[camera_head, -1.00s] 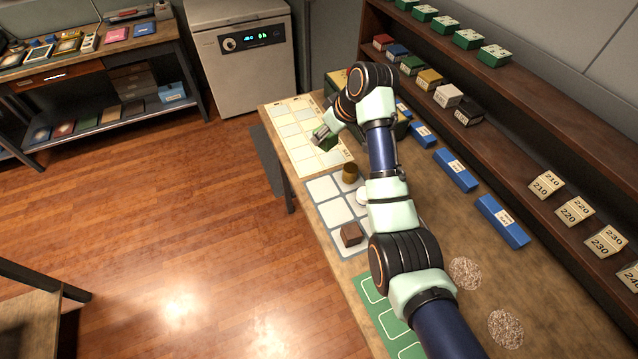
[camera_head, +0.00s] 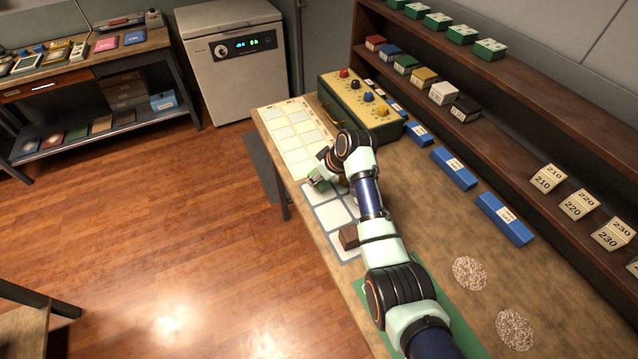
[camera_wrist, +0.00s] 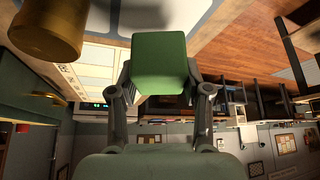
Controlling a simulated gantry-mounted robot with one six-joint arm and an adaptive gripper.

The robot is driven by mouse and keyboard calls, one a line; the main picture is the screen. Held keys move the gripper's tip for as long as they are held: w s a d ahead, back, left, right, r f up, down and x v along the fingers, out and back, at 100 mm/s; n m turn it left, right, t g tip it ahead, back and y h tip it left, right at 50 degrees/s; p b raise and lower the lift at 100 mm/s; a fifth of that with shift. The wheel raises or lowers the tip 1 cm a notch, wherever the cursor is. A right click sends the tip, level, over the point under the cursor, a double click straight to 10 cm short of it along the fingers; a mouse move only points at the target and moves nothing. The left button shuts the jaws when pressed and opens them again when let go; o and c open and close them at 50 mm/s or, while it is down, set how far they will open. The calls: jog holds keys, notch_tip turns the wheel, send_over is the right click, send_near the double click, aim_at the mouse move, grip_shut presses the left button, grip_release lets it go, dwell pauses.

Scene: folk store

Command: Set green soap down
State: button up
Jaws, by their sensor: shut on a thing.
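The green soap (camera_wrist: 160,60) is a green block held between the two fingers of my gripper (camera_wrist: 163,88) in the wrist view. My gripper (camera_head: 322,174) is shut on it. In the head view the soap (camera_head: 316,183) shows small at the left tip of my arm, near the border between the cream chart and the white-squared mat (camera_head: 331,216). A golden-brown cylinder (camera_wrist: 48,25) stands close by in the wrist view. A brown block (camera_head: 348,238) sits on the mat's near part. My arm hides part of the mat. I cannot tell whether the soap touches the mat.
The cream chart (camera_head: 279,123) lies at the table's far left end. A yellow-topped box with colored knobs (camera_head: 362,101) stands behind my arm. Blue boxes (camera_head: 455,168) line the shelf's foot. A green mat (camera_head: 438,283) is partly under my arm. The floor is left of the table.

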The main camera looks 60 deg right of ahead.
aim_at(319, 183)
notch_tip(319, 183, down, 4)
jog(key=shift+r+b, duration=0.25)
jog(key=shift+b, duration=0.05)
jog(key=shift+f, duration=0.15)
jog(key=o, duration=1.2)
jog(key=p+v, duration=0.3)
jog(key=v, duration=0.9)
jog(key=shift+r+p, duration=0.2)
jog(key=shift+p, duration=0.1)
